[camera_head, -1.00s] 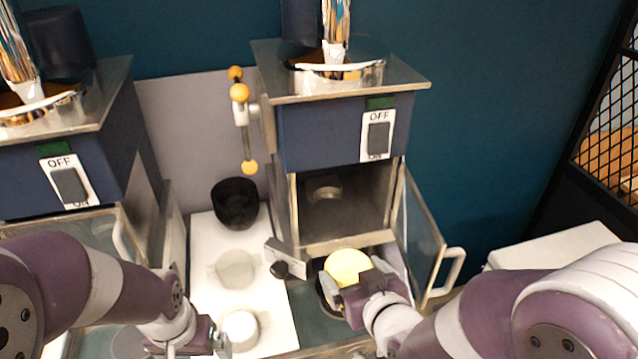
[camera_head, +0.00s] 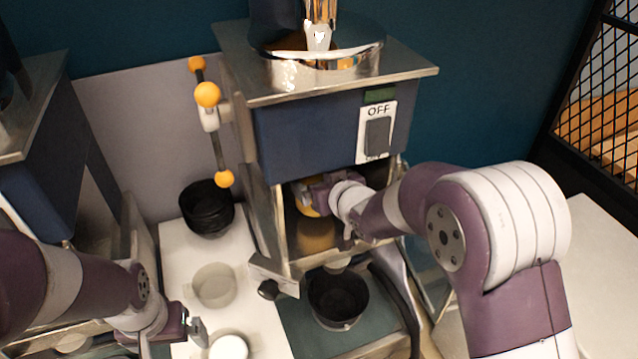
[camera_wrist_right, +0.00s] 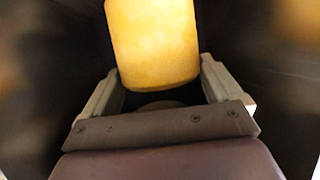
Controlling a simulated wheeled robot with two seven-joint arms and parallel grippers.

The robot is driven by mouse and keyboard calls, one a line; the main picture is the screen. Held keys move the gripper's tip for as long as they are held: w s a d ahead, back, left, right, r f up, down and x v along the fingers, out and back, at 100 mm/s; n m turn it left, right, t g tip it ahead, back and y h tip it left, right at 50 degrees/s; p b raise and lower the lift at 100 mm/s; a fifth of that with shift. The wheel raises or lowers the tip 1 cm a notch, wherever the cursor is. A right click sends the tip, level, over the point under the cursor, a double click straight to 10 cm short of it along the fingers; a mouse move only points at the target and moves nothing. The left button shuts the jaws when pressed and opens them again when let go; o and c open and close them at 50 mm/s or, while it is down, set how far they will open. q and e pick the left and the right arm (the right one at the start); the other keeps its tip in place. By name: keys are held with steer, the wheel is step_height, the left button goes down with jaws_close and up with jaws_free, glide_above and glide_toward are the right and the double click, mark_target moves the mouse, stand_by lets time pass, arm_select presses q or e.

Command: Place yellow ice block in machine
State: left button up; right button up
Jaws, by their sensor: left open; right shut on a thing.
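The yellow ice block (camera_wrist_right: 153,45) is a smooth cylinder between the fingers of my right gripper (camera_wrist_right: 160,85) in the right wrist view. In the head view my right gripper (camera_head: 308,196) reaches through the open front of the blue and steel machine (camera_head: 305,135). Only an edge of the yellow block (camera_head: 304,199) shows there, inside the chamber; my gripper and the machine's frame hide the rest. My left gripper (camera_head: 198,330) is open and empty, low at the left by the white board.
A black bowl (camera_head: 338,298) stands below the chamber. Stacked black bowls (camera_head: 207,207), a clear cup (camera_head: 213,285) and a white round piece (camera_head: 228,347) are on the white board (camera_head: 180,258). A second machine (camera_head: 35,150) stands left. Metal mesh (camera_head: 600,100) is at right.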

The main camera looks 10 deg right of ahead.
steer(key=shift+w+r, duration=0.1)
steer(key=shift+w, duration=0.85)
steer(key=shift+w+d, duration=0.15)
steer(key=shift+d+r, duration=0.15)
steer(key=f, duration=0.1)
steer(key=f+b, duration=0.2)
steer(key=shift+s+f, duration=0.25)
steer(key=shift+f, duration=0.15)
steer(key=shift+w+r, duration=0.1)
steer(key=shift+w, duration=0.3)
steer(key=c, duration=0.3)
steer(key=o, duration=1.3)
steer(key=shift+s+f, duration=0.2)
steer(key=shift+f, duration=0.05)
steer(key=shift+o, duration=0.6)
steer(key=shift+r, duration=0.1)
arm_select(q)
steer(key=shift+s+d+f, duration=0.1)
steer(key=shift+s+f, duration=0.2)
steer(key=shift+f, duration=0.5)
arm_select(e)
steer(key=shift+r, duration=0.15)
